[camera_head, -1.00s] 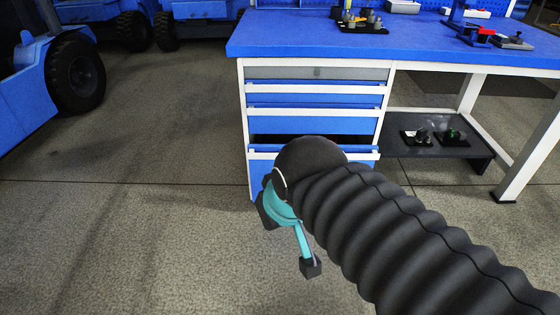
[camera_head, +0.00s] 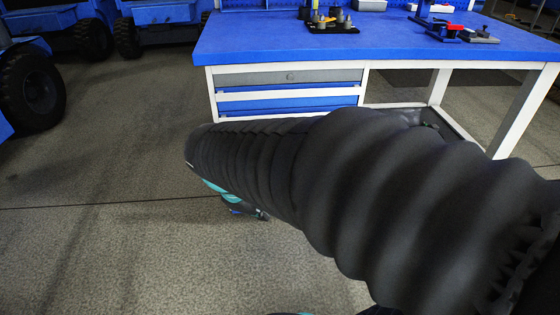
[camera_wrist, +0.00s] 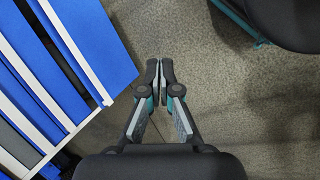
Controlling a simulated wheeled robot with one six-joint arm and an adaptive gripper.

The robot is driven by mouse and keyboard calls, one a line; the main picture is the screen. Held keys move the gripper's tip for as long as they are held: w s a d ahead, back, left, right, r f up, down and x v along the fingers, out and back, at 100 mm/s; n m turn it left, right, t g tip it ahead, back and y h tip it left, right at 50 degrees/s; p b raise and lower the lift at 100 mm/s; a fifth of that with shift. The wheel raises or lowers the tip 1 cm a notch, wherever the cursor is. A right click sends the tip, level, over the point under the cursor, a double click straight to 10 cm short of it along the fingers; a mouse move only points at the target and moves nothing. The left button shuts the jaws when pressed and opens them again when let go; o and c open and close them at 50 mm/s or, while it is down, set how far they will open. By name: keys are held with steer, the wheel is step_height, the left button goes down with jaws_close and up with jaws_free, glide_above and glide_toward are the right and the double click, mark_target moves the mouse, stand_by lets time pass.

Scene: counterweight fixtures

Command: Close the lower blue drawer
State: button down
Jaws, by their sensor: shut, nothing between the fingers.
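The lower blue drawer (camera_wrist: 95,38) shows at the left in the wrist view as the wide blue face nearest my fingers. How far it stands out is hard to tell there. In the head view it is hidden behind my arm. My gripper (camera_wrist: 159,72) is shut and empty, its fingertips together over bare floor to the right of the drawer face and apart from it in the picture. In the head view only a teal and black part of the gripper shows below my arm.
The drawer cabinet (camera_head: 212,95) stands under the blue workbench top (camera_head: 400,38), with its upper drawers flush. Small tools and fixtures (camera_head: 333,22) stand on the bench. Blue wheeled vehicles (camera_head: 60,35) are at the far left. The floor left of the cabinet is clear.

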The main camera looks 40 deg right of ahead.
steer(key=w+d+f+n+g+h, duration=0.2)
steer(key=w+d+f+n+h, duration=0.15)
steer(key=d+n, duration=0.35)
steer(key=w+d+f+n+g+h, duration=0.25)
steer(key=w+d+n+h, duration=0.25)
steer(key=d+n, duration=0.25)
steer(key=w+d+f+n+t+h, duration=0.2)
steer(key=w+f+n+t, duration=0.2)
steer(key=w+f+n, duration=0.35)
steer(key=w+d+f+n+t+h, duration=0.1)
steer(key=w+f+n+t+h, duration=0.25)
steer(key=f+n, duration=0.55)
steer(key=w+d+r+n, duration=0.1)
steer(key=w+d, duration=0.5)
steer(key=d, duration=0.5)
steer(key=shift+d+y+p, duration=0.35)
steer(key=shift+d+y, duration=0.05)
steer(key=shift+w+t, duration=0.1)
steer(key=shift+t, duration=0.3)
